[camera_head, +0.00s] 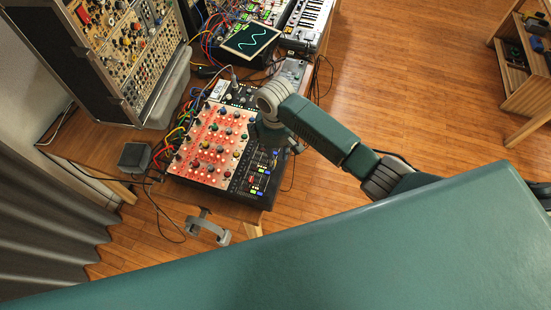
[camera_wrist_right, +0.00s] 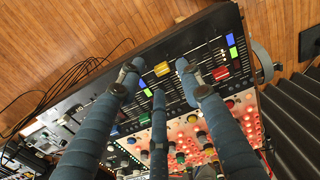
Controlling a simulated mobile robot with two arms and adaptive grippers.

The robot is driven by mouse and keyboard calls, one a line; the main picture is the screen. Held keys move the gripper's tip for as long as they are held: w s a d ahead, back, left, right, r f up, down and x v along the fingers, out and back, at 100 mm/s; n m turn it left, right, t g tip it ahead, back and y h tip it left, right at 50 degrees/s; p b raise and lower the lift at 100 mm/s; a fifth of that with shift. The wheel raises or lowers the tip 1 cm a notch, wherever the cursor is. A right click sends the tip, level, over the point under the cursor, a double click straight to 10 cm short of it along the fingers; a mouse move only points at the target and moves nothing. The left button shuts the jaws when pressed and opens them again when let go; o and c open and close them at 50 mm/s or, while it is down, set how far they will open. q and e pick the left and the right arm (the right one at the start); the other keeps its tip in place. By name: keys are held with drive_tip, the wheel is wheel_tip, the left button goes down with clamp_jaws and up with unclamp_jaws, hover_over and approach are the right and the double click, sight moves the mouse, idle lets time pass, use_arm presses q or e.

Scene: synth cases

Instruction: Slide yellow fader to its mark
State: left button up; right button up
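The mixer (camera_head: 208,150) lies on the desk, with a lit red knob area and a dark fader strip along its right side. In the right wrist view the yellow fader cap (camera_wrist_right: 162,68) sits on the dark strip, between the tips of my right gripper (camera_wrist_right: 156,76). Its fingers are spread apart with a gap around the cap; contact is not clear. A red fader cap (camera_wrist_right: 221,73) is to the right. In the head view my right gripper (camera_head: 271,138) is over the strip and hides part of it. I cannot make out the mark. My left gripper is not in view.
Coloured patch cables (camera_head: 172,140) run along the mixer's left edge. A screen with a wave trace (camera_head: 250,40) and a keyboard (camera_head: 308,22) stand behind. A tall modular rack (camera_head: 105,50) is at the left. Wooden floor is open to the right.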

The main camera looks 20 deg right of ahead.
sight(277, 165)
wheel_tip(277, 165, up, 9)
drive_tip(key=shift+d+f, duration=0.2)
drive_tip(key=shift+d, duration=0.05)
idle(0.4)
